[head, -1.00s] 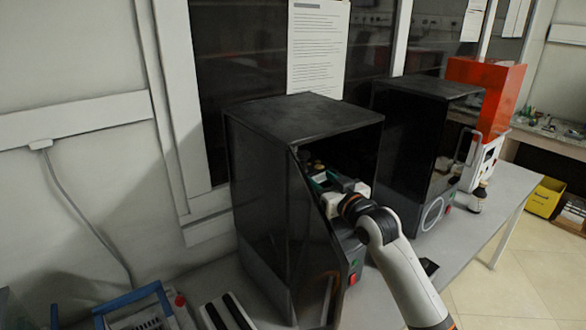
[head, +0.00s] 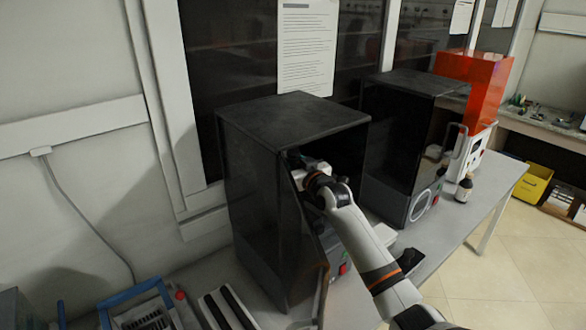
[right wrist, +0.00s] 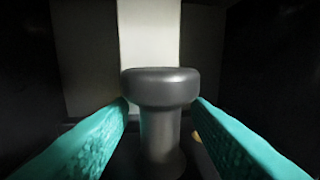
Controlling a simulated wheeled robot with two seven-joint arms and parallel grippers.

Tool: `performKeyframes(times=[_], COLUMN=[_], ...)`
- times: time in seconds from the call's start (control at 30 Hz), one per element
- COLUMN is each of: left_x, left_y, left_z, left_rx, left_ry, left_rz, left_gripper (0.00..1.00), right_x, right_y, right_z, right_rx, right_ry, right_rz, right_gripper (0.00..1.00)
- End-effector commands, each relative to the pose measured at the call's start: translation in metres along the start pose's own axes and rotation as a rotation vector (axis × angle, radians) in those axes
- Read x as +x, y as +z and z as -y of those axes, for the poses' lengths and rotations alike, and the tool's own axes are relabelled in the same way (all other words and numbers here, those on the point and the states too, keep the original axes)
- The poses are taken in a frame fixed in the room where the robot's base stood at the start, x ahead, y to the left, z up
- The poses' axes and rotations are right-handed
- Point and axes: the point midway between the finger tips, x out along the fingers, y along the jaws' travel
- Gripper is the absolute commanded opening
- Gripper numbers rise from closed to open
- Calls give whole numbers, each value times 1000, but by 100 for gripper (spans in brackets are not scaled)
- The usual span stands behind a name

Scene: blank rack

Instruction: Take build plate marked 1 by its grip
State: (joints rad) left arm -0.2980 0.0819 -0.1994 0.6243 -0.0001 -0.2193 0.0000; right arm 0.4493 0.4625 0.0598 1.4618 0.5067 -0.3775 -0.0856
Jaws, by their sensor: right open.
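My right gripper (head: 298,161) reaches through the open front of the nearer black cabinet (head: 258,190). In the right wrist view its two teal fingers (right wrist: 160,104) are apart, one on each side of a dark grey round knob (right wrist: 160,88) on a thick stem. The fingers look very close to the stem, just below the knob's cap; I cannot tell whether they touch it. A pale upright panel (right wrist: 149,35) stands behind the knob. No number shows on it, and no build plate can be made out clearly. My left gripper is out of view.
The cabinet's door (head: 312,255) stands open beside my right arm. A second black cabinet (head: 400,140) and an orange-topped machine (head: 478,85) stand further right, with a small bottle (head: 464,187). A blue-handled holder (head: 140,300) and a slotted rack (head: 222,310) sit front left.

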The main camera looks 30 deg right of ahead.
Motion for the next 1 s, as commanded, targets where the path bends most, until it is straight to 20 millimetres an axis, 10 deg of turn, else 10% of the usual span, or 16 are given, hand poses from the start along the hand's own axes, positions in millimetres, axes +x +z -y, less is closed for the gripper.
performKeyframes(times=[0.27,0.57,1.0], left_x=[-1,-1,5], left_y=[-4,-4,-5], left_z=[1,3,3], left_rx=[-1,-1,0], left_ry=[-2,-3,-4], left_rz=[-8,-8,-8], left_gripper=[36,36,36], right_x=[3,3,1], right_y=[-1,-1,3], right_z=[0,0,0], right_rx=[0,0,-2], right_ry=[0,0,0], right_rz=[0,0,4], right_gripper=[44,0,0])
